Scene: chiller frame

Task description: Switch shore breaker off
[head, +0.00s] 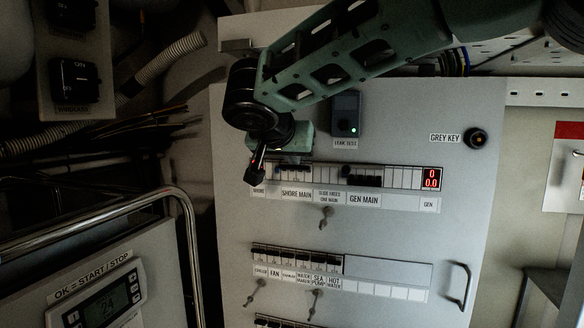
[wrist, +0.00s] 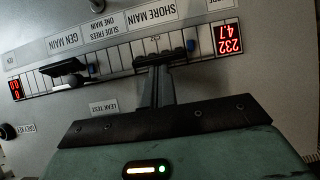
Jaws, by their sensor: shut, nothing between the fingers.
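The shore breaker (wrist: 178,54) is a dark bar in the top row of the grey panel, beside its SHORE MAIN label (wrist: 183,12). In the head view the label (head: 296,196) sits just below that row. My gripper (wrist: 155,70) is shut and empty, its fingertips at the breaker's edge. I cannot tell whether they touch it, and they hide part of it. In the head view my gripper (head: 291,160) is at the breaker, partly covered by my wrist. The shore meter (wrist: 229,38) is lit red, reading 232 and 4.7.
The GEN MAIN breaker (head: 362,180) is beside it, with a slide (wrist: 91,71) between. The GEN meter (head: 431,178) reads 0 and 0.0. The leak test box (head: 346,113) stands out above the row. A lower breaker row (head: 298,259) and a metal rail (head: 180,200) are nearby.

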